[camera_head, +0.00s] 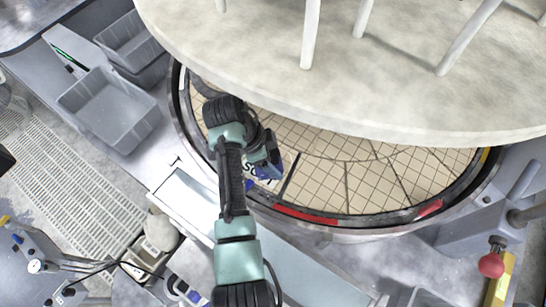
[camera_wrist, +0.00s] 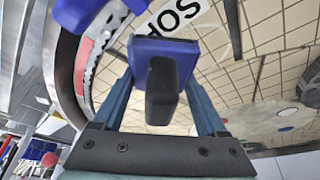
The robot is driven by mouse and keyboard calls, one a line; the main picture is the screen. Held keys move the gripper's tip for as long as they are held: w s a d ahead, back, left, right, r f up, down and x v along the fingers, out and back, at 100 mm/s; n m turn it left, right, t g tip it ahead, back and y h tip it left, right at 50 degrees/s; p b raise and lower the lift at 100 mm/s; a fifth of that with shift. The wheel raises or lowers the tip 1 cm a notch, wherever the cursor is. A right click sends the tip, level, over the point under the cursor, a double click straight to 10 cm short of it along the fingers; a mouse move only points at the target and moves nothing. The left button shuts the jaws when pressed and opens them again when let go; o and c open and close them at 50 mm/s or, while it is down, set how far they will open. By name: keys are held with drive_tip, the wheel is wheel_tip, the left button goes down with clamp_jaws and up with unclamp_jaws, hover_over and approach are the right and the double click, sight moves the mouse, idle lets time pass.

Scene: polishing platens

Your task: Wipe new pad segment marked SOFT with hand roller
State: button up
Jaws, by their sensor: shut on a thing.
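My gripper (camera_head: 268,163) is over the left front part of the round platen, and it also shows in the wrist view (camera_wrist: 161,78). It is shut on the hand roller (camera_wrist: 162,92), whose blue body and black block show between the two blue fingers. The new pad segment (camera_head: 283,167) is tan and gridded, with a white label (camera_head: 256,170) reading SOFT, partly hidden by my gripper. The label also shows in the wrist view (camera_wrist: 180,14), just beyond the roller. I cannot tell whether the roller touches the pad.
A large pale disc (camera_head: 350,80) with white posts hangs over the platen's far side. A dark rim (camera_head: 370,220) with red parts circles the platen (camera_head: 375,185). Grey bins (camera_head: 108,108) stand at the left. A red knob (camera_head: 491,265) is at the lower right.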

drive_tip(key=shift+w+f+b, duration=0.1)
drive_tip(key=shift+f+b, duration=0.65)
drive_tip(key=shift+f, duration=0.25)
